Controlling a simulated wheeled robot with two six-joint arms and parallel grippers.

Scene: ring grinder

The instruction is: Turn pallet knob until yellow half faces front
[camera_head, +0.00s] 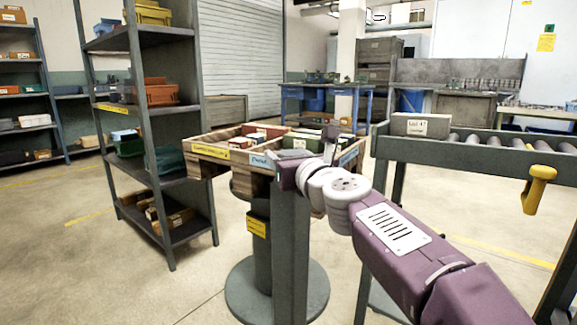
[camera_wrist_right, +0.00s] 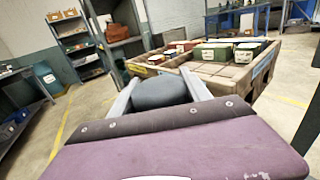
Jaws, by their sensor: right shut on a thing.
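The wooden pallet (camera_head: 196,166) stands on a round pedestal (camera_head: 235,292). Its left face carries a yellow label (camera_head: 210,152), and a blue label (camera_head: 262,161) is just right of the near corner. Another blue label (camera_head: 348,157) is on the right side. My right gripper (camera_head: 297,157) is at the pallet's near side, partly over it in the picture. In the right wrist view its two fingers (camera_wrist_right: 158,84) are shut around a dark grey rounded knob (camera_wrist_right: 160,94). My gripper and wrist hide most of the knob in the head view. My left gripper is not in view.
A roller conveyor (camera_head: 470,148) with a labelled grey box (camera_head: 422,125) and a yellow handle (camera_head: 537,188) is at the right. A shelf rack (camera_head: 137,90) stands left of the pallet. Open floor (camera_head: 80,270) lies at the lower left.

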